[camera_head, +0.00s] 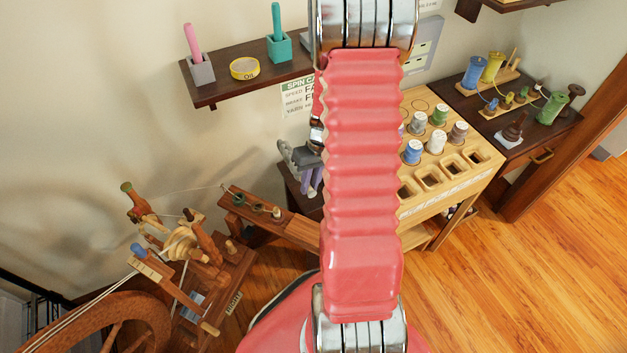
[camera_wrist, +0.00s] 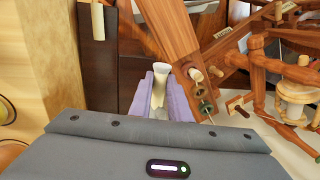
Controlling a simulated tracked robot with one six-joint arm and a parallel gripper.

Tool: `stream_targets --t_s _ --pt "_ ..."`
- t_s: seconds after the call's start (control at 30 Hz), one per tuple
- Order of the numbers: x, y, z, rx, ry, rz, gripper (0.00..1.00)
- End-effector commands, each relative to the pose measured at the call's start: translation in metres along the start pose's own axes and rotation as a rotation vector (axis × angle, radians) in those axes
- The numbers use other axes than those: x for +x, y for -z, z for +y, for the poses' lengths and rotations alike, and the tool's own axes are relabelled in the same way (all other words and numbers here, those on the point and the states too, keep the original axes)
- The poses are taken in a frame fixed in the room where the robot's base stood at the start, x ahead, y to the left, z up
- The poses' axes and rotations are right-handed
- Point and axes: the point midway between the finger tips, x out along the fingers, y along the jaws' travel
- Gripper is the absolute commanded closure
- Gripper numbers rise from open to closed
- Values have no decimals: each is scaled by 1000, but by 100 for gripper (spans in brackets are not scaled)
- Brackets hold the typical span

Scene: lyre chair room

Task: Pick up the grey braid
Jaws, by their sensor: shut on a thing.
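My gripper (camera_wrist: 160,95) is shut, with its two purple fingers on either side of the grey braid (camera_wrist: 159,88). In the wrist view the braid shows as a pale grey-cream piece with a flared end sticking out past the fingertips. The rest of it is hidden between the fingers and behind the gripper body. In the head view my gripper (camera_head: 312,182) points down, left of my pink arm, which covers part of it. The braid cannot be made out clearly there.
A dark stand (camera_head: 297,196) is below my gripper. The spinning wheel (camera_head: 105,325) and its wooden bench (camera_head: 272,219) stand to the left and below. A wall shelf (camera_head: 220,86) is above. A pale spool cabinet (camera_head: 450,170) and a dark side table (camera_head: 535,130) are right.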

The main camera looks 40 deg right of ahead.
Motion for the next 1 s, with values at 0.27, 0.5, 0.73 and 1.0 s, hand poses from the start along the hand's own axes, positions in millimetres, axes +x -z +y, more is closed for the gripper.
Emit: stream_targets --t_s 0.27,0.5,0.73,1.0 --pt "8 -44 -43 -4 0 -1 100" --pt "16 -85 -83 -3 -1 0 100" --pt "22 -110 -109 -3 0 1 100" --pt "24 -119 -117 -1 0 1 100"
